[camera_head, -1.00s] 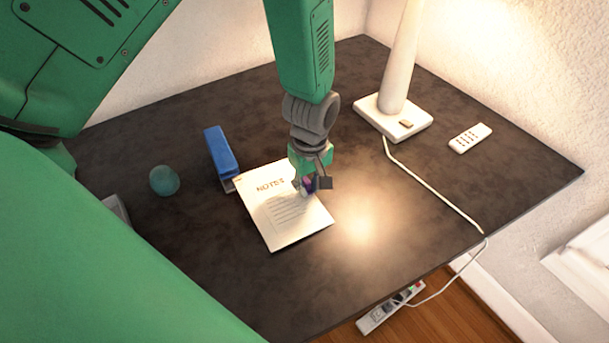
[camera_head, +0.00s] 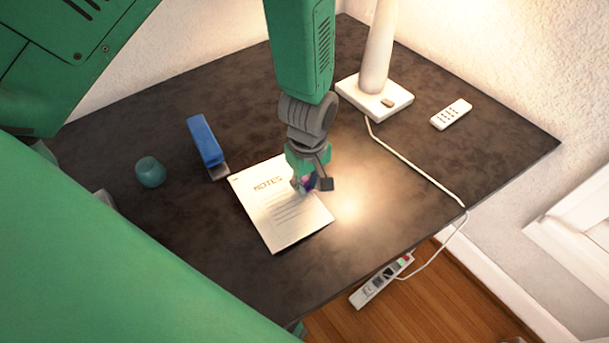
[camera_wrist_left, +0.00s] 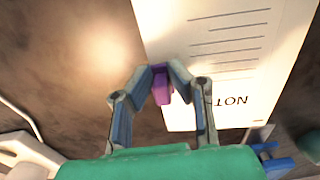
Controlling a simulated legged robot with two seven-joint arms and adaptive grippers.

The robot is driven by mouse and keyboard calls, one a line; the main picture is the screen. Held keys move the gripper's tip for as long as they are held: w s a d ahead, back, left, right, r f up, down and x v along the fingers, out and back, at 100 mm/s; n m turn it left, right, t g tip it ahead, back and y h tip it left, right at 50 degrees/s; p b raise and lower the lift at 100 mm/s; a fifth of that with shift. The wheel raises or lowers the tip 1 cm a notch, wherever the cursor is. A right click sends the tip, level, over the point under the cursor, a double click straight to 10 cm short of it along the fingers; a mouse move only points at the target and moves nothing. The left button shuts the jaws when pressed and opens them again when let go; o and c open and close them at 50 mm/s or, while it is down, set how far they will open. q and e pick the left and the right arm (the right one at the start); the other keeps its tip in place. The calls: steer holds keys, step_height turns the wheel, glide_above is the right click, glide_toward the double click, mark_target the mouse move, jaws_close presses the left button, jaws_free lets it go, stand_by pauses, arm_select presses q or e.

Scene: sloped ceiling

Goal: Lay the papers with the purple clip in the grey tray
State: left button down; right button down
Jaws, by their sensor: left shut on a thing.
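The papers (camera_head: 268,210) are a white sheet titled NOTES with printed lines, near the middle of the desk in the head view. They also show in the left wrist view (camera_wrist_left: 220,45). My left gripper (camera_head: 309,186) is shut on the purple clip (camera_wrist_left: 161,88) at the papers' edge. The fingers (camera_wrist_left: 160,72) pinch it from both sides. I cannot tell how far the papers are above the desk. A grey edge shows at the left beside my green body; I cannot tell whether it is the grey tray. My right gripper does not show.
A blue stapler (camera_head: 206,142) lies left of the papers, with a teal round object (camera_head: 151,172) further left. A white lamp base (camera_head: 374,98), its cord and a white remote (camera_head: 451,114) are at the back right. A power strip (camera_head: 381,281) is below the desk edge.

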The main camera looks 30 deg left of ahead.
arm_select(q)
steer(key=c, duration=1.4)
jaws_free()
steer(key=shift+a, duration=0.2)
steer(key=shift+r, duration=0.1)
steer(key=shift+w+r, duration=0.1)
steer(key=shift+r, duration=0.3)
step_height(320, 180, up, 11)
steer(key=shift+f, duration=0.1)
